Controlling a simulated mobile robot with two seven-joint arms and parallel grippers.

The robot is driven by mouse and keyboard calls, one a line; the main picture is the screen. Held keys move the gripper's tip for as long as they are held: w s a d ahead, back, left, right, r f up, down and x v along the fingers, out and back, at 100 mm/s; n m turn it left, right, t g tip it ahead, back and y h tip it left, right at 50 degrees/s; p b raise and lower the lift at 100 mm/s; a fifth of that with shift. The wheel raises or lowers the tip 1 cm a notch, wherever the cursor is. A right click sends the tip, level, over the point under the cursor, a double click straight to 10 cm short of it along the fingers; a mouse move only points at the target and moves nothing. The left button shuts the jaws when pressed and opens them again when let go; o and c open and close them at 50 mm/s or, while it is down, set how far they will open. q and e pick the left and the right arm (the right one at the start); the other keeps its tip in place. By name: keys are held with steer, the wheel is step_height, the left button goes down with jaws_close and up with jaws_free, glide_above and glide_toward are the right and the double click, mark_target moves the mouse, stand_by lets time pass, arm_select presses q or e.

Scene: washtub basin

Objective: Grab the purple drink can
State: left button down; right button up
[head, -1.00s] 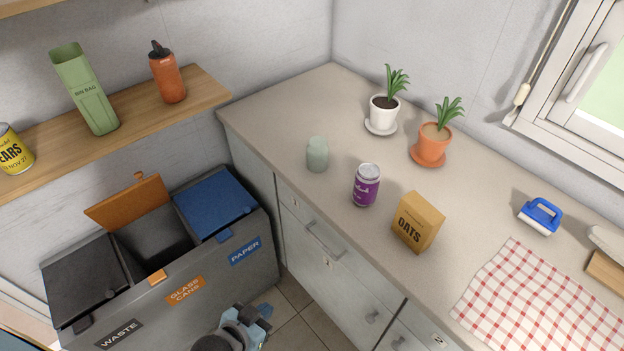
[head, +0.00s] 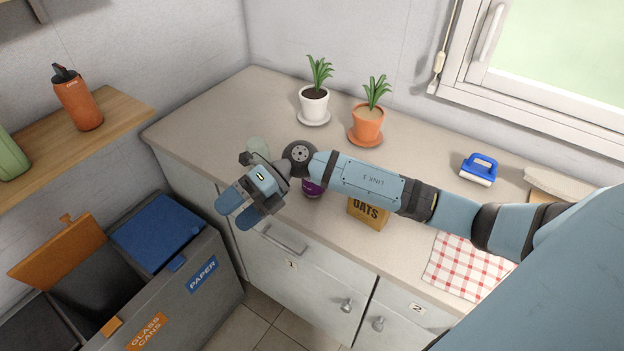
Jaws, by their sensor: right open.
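The purple drink can (head: 312,189) stands on the counter, mostly hidden behind my right arm; only a low part of it shows. My right gripper (head: 238,208) is open and empty. In the picture it is left of the can, over the counter's front edge, with its fingers pointing down and left. The gripper and the can look apart. My left gripper is not in view.
An oats box (head: 367,212) stands right of the can, partly behind my arm. A pale green jar (head: 258,146) is close behind the gripper. A white pot (head: 314,104) and an orange pot (head: 367,128) stand further back. Bins (head: 190,290) stand at lower left.

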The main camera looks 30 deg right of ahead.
steer(key=w+d+r+h, duration=0.1)
steer(key=w+d+h, duration=0.2)
steer(key=d, duration=0.4)
steer(key=w+d+r+h+b, duration=0.1)
steer(key=w+d+r+h, duration=0.1)
steer(key=d+h, duration=0.4)
steer(key=w+d+r+t+h, duration=0.1)
steer(key=w+d+h, duration=0.3)
steer(key=d, duration=0.6)
steer(key=shift+w+d+r+n+h, duration=0.2)
steer(key=shift+r+n+h, duration=0.2)
steer(key=shift+h, duration=0.2)
steer(key=shift+d+f, duration=0.15)
steer(key=shift+d, duration=0.1)
step_height(320, 180, down, 8)
steer(key=shift+p, duration=0.45)
steer(key=p, duration=0.1)
glide_above(310, 189)
steer(key=w+d, duration=0.2)
step_height(310, 189, down, 4)
steer(key=shift+d+f, duration=0.1)
steer(key=shift+w+f, duration=0.1)
steer(key=shift+f, duration=0.4)
steer(key=c, duration=1)
